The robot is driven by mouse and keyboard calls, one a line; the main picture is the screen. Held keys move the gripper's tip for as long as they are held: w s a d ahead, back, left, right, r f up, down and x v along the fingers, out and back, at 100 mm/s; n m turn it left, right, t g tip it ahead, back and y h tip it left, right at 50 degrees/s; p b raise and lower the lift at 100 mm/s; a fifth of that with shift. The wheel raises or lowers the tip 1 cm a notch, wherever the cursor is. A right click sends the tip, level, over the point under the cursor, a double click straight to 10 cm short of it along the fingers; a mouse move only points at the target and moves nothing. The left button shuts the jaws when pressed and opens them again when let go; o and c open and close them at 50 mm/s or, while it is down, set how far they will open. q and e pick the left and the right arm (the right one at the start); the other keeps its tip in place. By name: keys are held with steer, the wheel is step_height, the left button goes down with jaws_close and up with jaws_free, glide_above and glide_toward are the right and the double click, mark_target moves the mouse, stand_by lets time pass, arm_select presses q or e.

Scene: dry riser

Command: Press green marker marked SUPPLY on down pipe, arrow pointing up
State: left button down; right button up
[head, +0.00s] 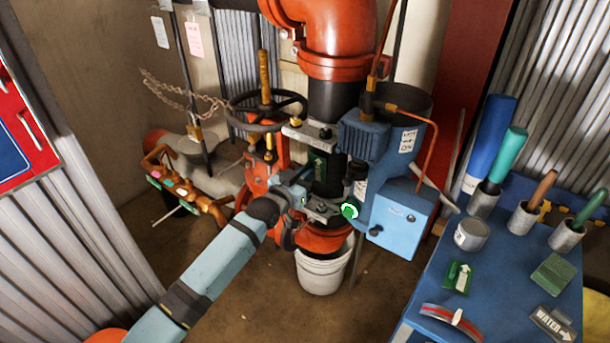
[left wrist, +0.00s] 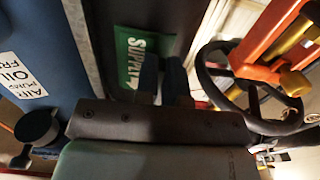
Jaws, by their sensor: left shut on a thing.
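The green marker (left wrist: 138,52) with white SUPPLY lettering and a white arrow shows in the left wrist view, at the tips of my left gripper (left wrist: 163,82). My left gripper is shut on its edge, and the fingers hide part of it. In the head view the marker (head: 317,164) is a small dark green patch in front of the black down pipe (head: 331,103). My left gripper (head: 308,182) reaches in beside the pipe from the left. I cannot tell whether the marker touches the pipe. My right gripper is not in view.
A blue pump unit (head: 388,180) stands close right of the pipe. A handwheel (head: 265,112) is close on the left. A white bucket (head: 322,272) stands below. The blue table (head: 490,255) at right holds another green arrow marker (head: 458,277) and a WATER marker (head: 552,323).

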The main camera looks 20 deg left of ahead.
arm_select(q)
steer(key=shift+w+d, duration=0.15)
steer(key=shift+w, duration=0.3)
stand_by(1.1)
steer(key=c, duration=1.1)
jaws_free()
steer(key=shift+c, duration=0.2)
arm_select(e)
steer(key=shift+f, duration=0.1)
arm_select(q)
steer(key=v, duration=1.3)
steer(key=s+d+f+g+y, duration=0.1)
steer(key=s+f+g, duration=0.1)
steer(key=s+f, duration=0.5)
steer(key=s+d+f+n+g+y+p, duration=0.1)
steer(key=s+d+f+g, duration=0.15)
steer(key=s, duration=0.85)
steer(key=s+f+g+y, duration=0.1)
steer(key=s+f+g, duration=0.1)
steer(key=s+f, duration=0.55)
step_height(320, 180, up, 17)
steer(key=s+a+p, duration=0.1)
steer(key=p, duration=1.8)
steer(key=shift+s+p, duration=0.35)
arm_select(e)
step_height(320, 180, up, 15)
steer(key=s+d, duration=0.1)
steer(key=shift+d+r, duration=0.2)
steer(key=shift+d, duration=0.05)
